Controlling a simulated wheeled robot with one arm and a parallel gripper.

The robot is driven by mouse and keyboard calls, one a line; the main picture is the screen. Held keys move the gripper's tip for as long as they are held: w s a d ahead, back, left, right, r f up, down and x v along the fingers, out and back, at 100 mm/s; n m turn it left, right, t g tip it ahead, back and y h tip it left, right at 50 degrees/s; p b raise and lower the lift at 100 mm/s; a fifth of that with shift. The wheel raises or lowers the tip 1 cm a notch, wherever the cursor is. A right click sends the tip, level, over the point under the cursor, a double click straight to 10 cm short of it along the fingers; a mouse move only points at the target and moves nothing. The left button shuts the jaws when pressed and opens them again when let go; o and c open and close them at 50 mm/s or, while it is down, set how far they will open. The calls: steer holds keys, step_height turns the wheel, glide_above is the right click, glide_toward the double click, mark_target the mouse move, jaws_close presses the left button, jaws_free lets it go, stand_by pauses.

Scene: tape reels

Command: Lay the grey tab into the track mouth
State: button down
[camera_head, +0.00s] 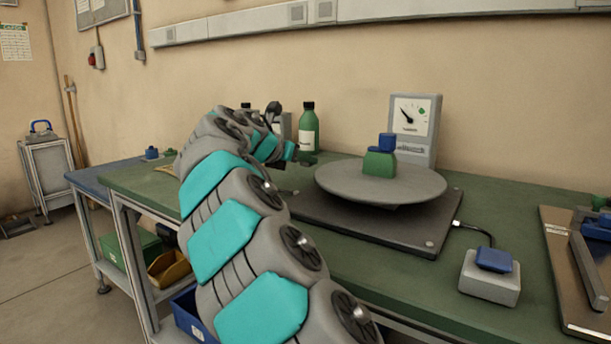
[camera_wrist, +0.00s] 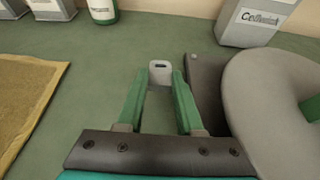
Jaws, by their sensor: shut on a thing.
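My gripper (camera_wrist: 160,76) shows in the wrist view with two green fingers. It is shut on the grey tab (camera_wrist: 160,68), a small pale piece with a dark slot, held between the fingertips. The tab is over the green bench top, left of the dark base plate (camera_wrist: 203,88) and the grey round disc (camera_wrist: 255,90). In the head view my arm hides most of the gripper, and I cannot make out the tab there. I cannot pick out the track mouth for certain in either view.
The disc (camera_head: 335,182) carries a green block (camera_head: 379,164) with a blue block (camera_head: 387,142) on top. A gauge box (camera_head: 414,128) and green bottle (camera_head: 308,130) stand behind. A blue-topped grey box (camera_head: 488,285) and a metal plate with a bar (camera_head: 590,275) lie right.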

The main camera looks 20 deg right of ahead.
mark_target(303, 182)
steer(key=shift+f, duration=1.85)
steer(key=c, duration=0.6)
jaws_free()
steer(key=shift+f, duration=0.1)
steer(key=shift+o, duration=0.2)
